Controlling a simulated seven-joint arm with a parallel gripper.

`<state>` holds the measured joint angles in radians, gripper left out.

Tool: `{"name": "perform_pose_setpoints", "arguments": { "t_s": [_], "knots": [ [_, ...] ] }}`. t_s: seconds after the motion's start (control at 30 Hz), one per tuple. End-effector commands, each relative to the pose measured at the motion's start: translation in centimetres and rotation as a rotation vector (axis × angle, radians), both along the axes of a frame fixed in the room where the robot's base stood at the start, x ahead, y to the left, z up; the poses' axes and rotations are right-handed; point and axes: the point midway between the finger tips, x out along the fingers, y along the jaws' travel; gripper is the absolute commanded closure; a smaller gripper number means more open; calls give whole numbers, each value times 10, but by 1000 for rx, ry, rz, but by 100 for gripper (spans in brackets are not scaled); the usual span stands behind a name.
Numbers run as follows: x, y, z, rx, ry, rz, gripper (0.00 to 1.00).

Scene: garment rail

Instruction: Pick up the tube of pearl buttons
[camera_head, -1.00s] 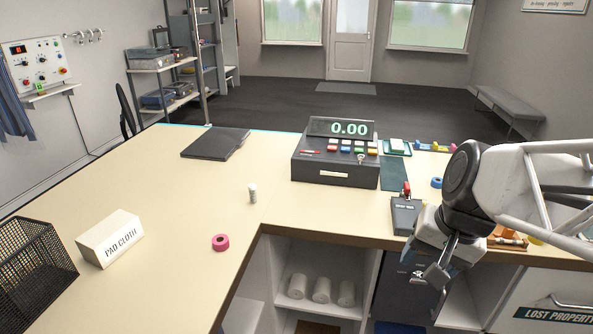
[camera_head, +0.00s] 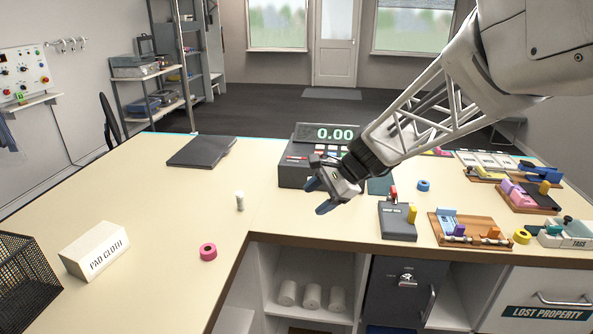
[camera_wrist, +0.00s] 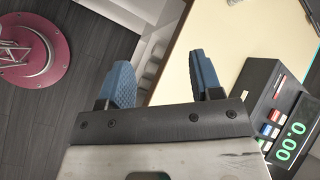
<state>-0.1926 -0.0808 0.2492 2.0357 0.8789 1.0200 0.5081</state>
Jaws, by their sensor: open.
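A small upright tube (camera_head: 240,201), pale with a white top, stands on the cream counter (camera_head: 150,220) left of the till. I take it as the tube of pearl buttons; its contents are too small to make out. My gripper (camera_head: 320,200) is open and empty, above the counter's front edge by the till, to the right of the tube and apart from it. In the wrist view the two blue fingers (camera_wrist: 163,85) are spread with nothing between them.
The till (camera_head: 296,172) stands just behind my gripper. The counter beside the tube is clear.

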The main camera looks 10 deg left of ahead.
Motion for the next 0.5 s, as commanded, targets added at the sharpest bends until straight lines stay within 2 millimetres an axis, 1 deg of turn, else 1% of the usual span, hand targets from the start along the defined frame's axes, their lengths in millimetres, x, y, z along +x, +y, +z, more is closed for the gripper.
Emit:
{"name": "perform_pose_setpoints", "arguments": {
  "t_s": [0.03,0.1,0.33,0.5],
  "knots": [
    [11,11,-6,22,27,-18,41],
    [25,25,-12,54,66,-51,41],
    [72,72,-35,158,196,-156,41],
    [104,107,-56,231,299,-230,41]
  ]
}}
